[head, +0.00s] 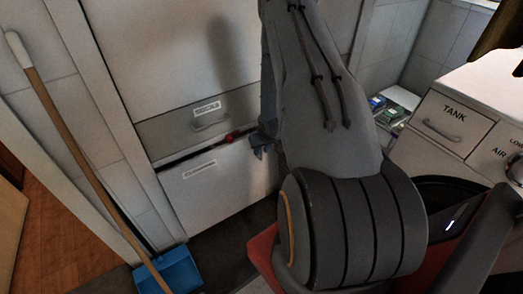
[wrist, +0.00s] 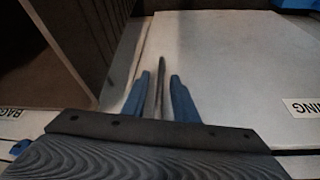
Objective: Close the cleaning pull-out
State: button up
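The cleaning pull-out (head: 222,190) is the low white front in the head view, with a small label near its top left. A dark gap runs along its top edge, so it appears to stand partly out. In the wrist view its pale front (wrist: 235,70) fills the right side, with a label ending in "NING". My gripper (head: 262,143) is at the front's top right in the head view. In the wrist view my gripper (wrist: 158,76) has its two blue fingers apart, with a thin grey bar between them and gaps on both sides. Whether anything touches is unclear.
A broom handle (head: 80,150) leans at the left over a blue dustpan (head: 170,272). A white unit with a "TANK" drawer (head: 450,120) stands at the right. Dark floor lies in front.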

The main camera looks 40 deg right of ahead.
grip_shut()
dwell(1.3)
